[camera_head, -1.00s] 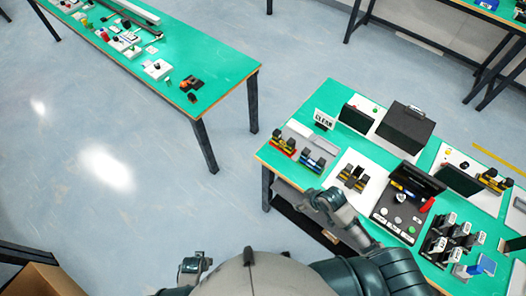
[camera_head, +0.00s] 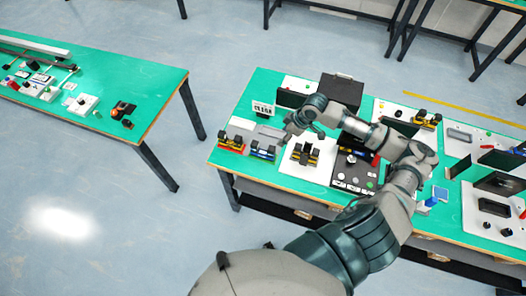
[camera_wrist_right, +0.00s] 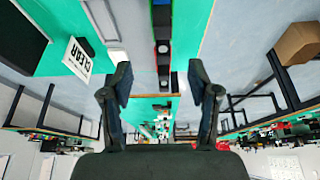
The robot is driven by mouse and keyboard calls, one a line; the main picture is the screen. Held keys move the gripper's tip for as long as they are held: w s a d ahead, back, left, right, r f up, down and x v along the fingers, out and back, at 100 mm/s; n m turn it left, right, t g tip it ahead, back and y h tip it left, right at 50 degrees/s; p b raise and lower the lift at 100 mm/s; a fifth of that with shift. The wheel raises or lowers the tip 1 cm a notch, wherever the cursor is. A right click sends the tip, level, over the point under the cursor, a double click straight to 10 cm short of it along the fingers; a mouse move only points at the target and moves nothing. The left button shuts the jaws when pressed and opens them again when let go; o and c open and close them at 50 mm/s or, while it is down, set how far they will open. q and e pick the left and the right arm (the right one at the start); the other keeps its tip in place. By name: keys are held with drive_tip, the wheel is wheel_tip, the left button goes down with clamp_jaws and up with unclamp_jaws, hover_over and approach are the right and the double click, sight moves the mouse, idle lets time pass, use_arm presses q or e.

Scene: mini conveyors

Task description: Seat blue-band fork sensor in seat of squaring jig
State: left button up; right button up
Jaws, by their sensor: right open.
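The blue-band fork sensor (camera_head: 262,152) is a black block with a blue base at the near left of the green table. A similar black piece with yellow parts (camera_head: 305,155) stands on a white plate to its right. It may be the squaring jig, but I cannot tell, and its seat is too small to make out. My right gripper (camera_head: 296,127) is above the table, behind and to the right of the blue-band sensor. In the right wrist view its fingers (camera_wrist_right: 160,100) are wide apart with nothing held between them. My left gripper is out of view.
A red-based sensor (camera_head: 231,144) stands left of the blue one. Behind them are a grey tray (camera_head: 270,132) and a CLEAR sign (camera_head: 263,108). A black box (camera_head: 342,90) and a dark case (camera_head: 352,175) crowd the table around my right arm.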

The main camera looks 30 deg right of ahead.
sight(269, 151)
drive_tip(key=x, duration=0.9)
drive_tip(key=shift+a+f, duration=0.1)
drive_tip(key=shift+f, duration=0.05)
drive_tip(key=x, duration=0.6)
drive_tip(key=shift+s+f+p, duration=0.1)
drive_tip(key=shift+f+p, duration=0.2)
drive_tip(key=shift+p, duration=0.1)
clamp_jaws()
